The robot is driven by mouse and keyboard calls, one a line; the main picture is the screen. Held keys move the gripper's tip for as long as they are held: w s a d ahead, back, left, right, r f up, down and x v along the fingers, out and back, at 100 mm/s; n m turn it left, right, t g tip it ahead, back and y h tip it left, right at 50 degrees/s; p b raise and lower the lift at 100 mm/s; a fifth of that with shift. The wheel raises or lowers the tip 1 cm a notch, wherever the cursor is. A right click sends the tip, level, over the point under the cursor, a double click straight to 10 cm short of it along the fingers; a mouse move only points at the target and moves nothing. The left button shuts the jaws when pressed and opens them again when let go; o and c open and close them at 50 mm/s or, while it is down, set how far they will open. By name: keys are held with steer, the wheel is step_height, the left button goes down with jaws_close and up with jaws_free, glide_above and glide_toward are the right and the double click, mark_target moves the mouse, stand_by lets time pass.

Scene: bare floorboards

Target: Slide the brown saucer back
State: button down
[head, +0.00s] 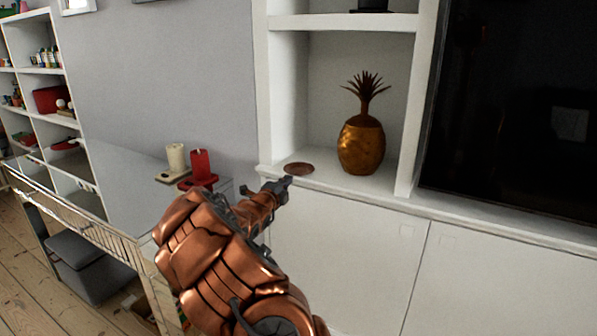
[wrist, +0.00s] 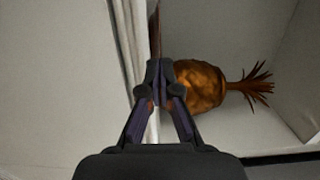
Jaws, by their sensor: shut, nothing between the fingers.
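The brown saucer (head: 299,169) lies flat on the white shelf, near its front edge at the left side of the niche. In the wrist view the saucer (wrist: 154,34) shows edge-on as a thin brown strip just beyond the fingertips. My gripper (head: 287,181) is shut and empty, just in front of the shelf edge and a little below and left of the saucer in the head view. In the wrist view my gripper (wrist: 160,66) points at the saucer's near rim. I cannot tell whether the fingertips touch it.
A golden pineapple ornament (head: 361,145) stands on the shelf right of the saucer. The shelf behind the saucer is clear. A dark screen (head: 520,120) is at right.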

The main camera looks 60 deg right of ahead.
mark_target(297, 172)
steer(key=shift+w+d, duration=0.15)
steer(key=shift+d, duration=0.85)
steer(key=shift+w+d, duration=0.15)
steer(key=shift+d, duration=0.85)
steer(key=shift+w+d+f+p, duration=0.15)
steer(key=shift+d+p, duration=0.15)
steer(key=shift+d, duration=1.85)
steer(key=shift+a+f, duration=0.15)
steer(key=shift+f, duration=0.05)
steer(key=s+a+b, duration=0.1)
steer(key=a+b, duration=0.6)
steer(key=a, duration=0.5)
steer(key=shift+s+a+r, duration=0.3)
steer(key=shift+r, duration=0.05)
